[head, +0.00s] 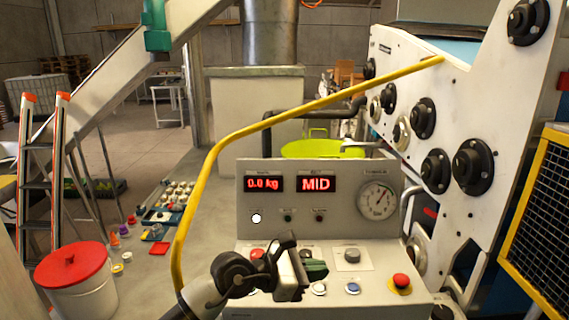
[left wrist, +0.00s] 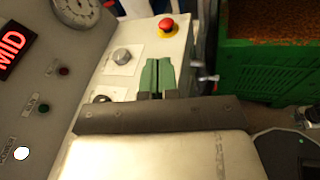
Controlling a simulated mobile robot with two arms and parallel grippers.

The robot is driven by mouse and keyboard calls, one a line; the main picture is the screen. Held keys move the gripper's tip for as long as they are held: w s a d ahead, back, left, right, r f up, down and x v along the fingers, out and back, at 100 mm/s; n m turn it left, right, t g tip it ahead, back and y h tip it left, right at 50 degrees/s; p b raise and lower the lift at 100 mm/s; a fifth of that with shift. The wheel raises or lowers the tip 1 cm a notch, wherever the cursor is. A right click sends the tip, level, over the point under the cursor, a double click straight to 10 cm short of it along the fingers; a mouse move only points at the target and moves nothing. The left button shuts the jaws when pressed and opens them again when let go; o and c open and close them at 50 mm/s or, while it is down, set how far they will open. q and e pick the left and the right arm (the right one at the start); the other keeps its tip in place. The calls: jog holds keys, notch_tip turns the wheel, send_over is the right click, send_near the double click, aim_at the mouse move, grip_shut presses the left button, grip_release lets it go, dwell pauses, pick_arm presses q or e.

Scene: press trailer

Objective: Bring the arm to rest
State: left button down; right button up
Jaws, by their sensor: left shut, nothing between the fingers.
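My left arm comes in from the bottom of the head view, in front of the grey control console (head: 400,262). My left gripper (head: 317,269) is shut and empty, its green fingers just above the console's button panel. In the left wrist view the two green fingers (left wrist: 157,76) lie side by side, with the grey knob (left wrist: 122,56) and the red mushroom button (left wrist: 166,26) beyond them. The fingers hide part of the panel; I cannot tell whether they touch it. My right gripper is not in view.
The console's displays (head: 316,184) read 0.0 kg and MID, beside a round gauge (head: 377,201). A yellow rail (head: 300,107) curves over the console's left side. A white machine with black knobs (head: 437,171) stands right. A red-lidded bucket (head: 75,268) and a ladder (head: 45,165) stand left.

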pick_arm(q)
jog(key=s+a+r+n+t, duration=0.2)
jog(key=a+n+t, duration=0.2)
jog(key=n+t, duration=0.5)
jog(key=s+a+r+n+t, duration=0.15)
jog(key=a+n+t, duration=0.35)
jog(key=n, duration=0.9)
jog(key=s+a+f+n+g+y, duration=0.2)
jog(key=s+a+f+n+y, duration=0.1)
jog(key=a+f+n+y, duration=0.6)
jog(key=s+a+f+n+g+y, duration=0.1)
jog(key=s+a+f+n+y, duration=0.35)
jog(key=n, duration=0.75)
jog(key=s+a+f+n+g, duration=0.25)
jog(key=s+f+g, duration=0.35)
jog(key=s, duration=0.4)
jog(key=s+a+f+n+g, duration=0.2)
jog(key=s+f+n+g, duration=0.3)
jog(key=s, duration=0.5)
notch_tip(320, 180, down, 27)
jog(key=m+g, duration=0.1)
jog(key=g, duration=0.1)
jog(key=s+a+f+g, duration=0.1)
jog(key=s+a+f, duration=0.1)
jog(key=s+f, duration=1.4)
jog(key=shift+s+a+f+g+y+b, duration=0.2)
jog(key=shift+a+f+g+y+b, duration=0.1)
jog(key=shift+y+b, duration=0.15)
jog(key=shift+w, duration=0.1)
